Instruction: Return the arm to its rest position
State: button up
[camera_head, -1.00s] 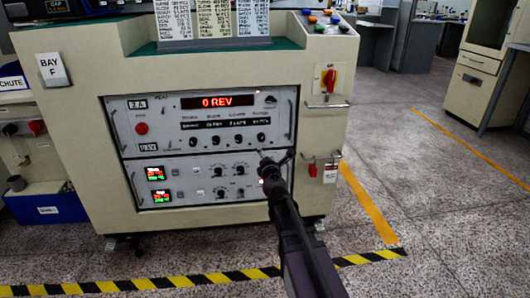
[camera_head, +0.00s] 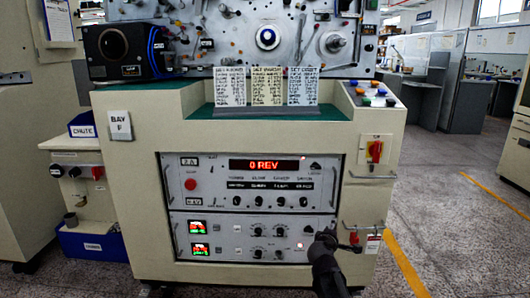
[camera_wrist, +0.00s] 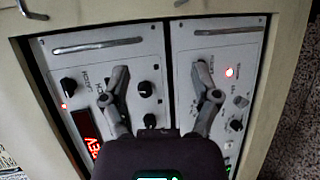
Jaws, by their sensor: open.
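My gripper (camera_head: 325,240) shows at the lower right of the machine's front panel in the head view, with my arm reaching up from the bottom edge. In the wrist view its two fingers (camera_wrist: 160,92) are spread apart with nothing between them. Behind them are the upper control unit (camera_wrist: 105,85) and the lower control unit (camera_wrist: 215,90), seen sideways. The gap between the fingers and the panel cannot be judged exactly.
The cream machine cabinet (camera_head: 130,200) fills the middle, with a red rotary switch (camera_head: 375,150) and a bar handle (camera_head: 368,225) at right. A display reads 0 REV (camera_head: 266,165). Blue bins (camera_head: 95,243) stand at left. Open floor (camera_head: 455,240) lies at right.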

jog(key=s+f+m+g+y+p, duration=0.1)
jog(key=s+f+m+g+p, duration=0.35)
jog(key=s+m+g, duration=0.4)
jog(key=s+a+r+m+g+y+p, duration=0.1)
jog(key=s+a+m+g+y+p, duration=0.15)
jog(key=s, duration=0.45)
jog(key=s+a+m+g+y+p, duration=0.2)
jog(key=s+a+g+y+p, duration=0.15)
jog(key=s, duration=0.45)
notch_tip(320, 180, up, 37)
jog(key=p, duration=3.6)
jog(key=shift+w+a+t, duration=0.15)
jog(key=shift+a+t, duration=0.2)
jog(key=shift+t, duration=0.1)
